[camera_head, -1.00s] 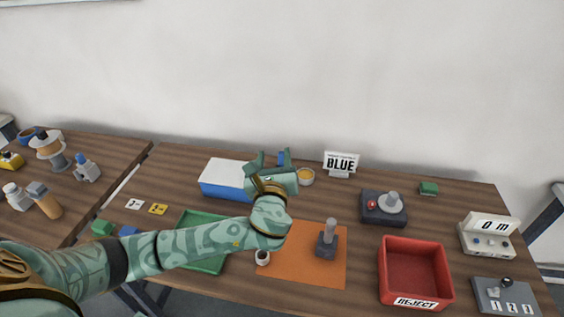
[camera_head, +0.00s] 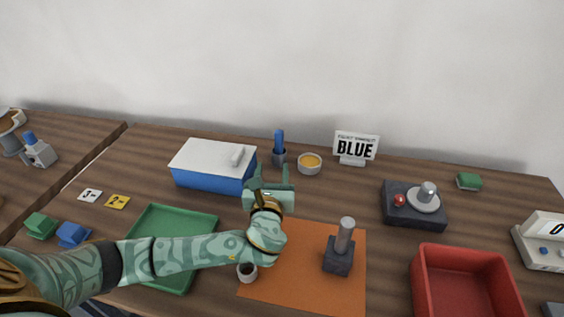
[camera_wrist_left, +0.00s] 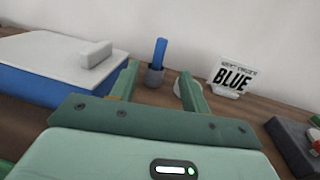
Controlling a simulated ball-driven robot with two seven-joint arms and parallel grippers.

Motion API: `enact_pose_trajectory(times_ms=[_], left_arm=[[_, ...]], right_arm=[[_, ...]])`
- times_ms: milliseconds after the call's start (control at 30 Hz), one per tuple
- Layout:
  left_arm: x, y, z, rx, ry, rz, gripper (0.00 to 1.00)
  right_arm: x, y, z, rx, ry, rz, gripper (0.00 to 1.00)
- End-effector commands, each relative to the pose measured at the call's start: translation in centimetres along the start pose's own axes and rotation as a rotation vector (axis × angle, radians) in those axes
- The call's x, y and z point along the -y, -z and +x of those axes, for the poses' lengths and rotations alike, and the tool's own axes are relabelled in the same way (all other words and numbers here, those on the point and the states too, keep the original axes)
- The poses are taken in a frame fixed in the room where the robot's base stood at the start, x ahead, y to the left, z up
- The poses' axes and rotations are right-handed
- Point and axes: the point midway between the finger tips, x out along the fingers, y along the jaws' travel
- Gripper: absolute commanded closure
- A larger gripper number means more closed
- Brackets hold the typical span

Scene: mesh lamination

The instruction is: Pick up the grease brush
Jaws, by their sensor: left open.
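The grease brush (camera_head: 279,140) has a blue handle and stands upright in a small grey holder (camera_head: 279,158) towards the back of the table. In the left wrist view the brush's blue handle (camera_wrist_left: 160,51) rises from the grey holder (camera_wrist_left: 154,77), ahead of my fingers and between them, nearer the left one. My left gripper (camera_head: 270,172) is open and empty, in front of the holder and apart from the brush. It also shows in the left wrist view (camera_wrist_left: 160,82). My right gripper is not in view.
A blue box with a white lid (camera_head: 213,165) stands left of the brush. A bowl of amber grease (camera_head: 309,163) sits close to its right, with a BLUE sign (camera_head: 355,147) beyond. A green tray (camera_head: 207,216), an orange mat (camera_head: 300,292) and a red bin (camera_head: 420,285) lie nearer.

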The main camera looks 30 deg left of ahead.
Motion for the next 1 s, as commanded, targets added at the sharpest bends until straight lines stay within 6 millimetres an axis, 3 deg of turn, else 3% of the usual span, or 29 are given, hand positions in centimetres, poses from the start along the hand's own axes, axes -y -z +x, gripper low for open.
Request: enact_pose_trajectory(times_ms=[33, 100, 267, 533, 767, 1000], left_arm=[[0.0, 2.2, 0.1, -0.011, 0.000, 0.004, 0.53], [0.1, 2.9, 0.3, -0.013, 0.000, 0.006, 0.53], [0.1, 2.9, 2.7, -0.010, -0.001, 0.006, 0.53], [0.1, 3.0, 9.1, -0.011, -0.001, 0.007, 0.53], [0.1, 2.9, 11.4, -0.012, -0.001, 0.006, 0.53], [0.6, 3.5, 15.1, -0.014, -0.002, 0.006, 0.53]], right_arm=[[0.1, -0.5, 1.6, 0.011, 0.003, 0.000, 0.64], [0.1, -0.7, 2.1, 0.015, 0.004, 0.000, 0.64], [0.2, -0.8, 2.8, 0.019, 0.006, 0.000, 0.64], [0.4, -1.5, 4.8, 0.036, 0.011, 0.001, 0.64], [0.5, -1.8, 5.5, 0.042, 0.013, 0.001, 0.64], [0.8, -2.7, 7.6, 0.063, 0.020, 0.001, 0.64]])
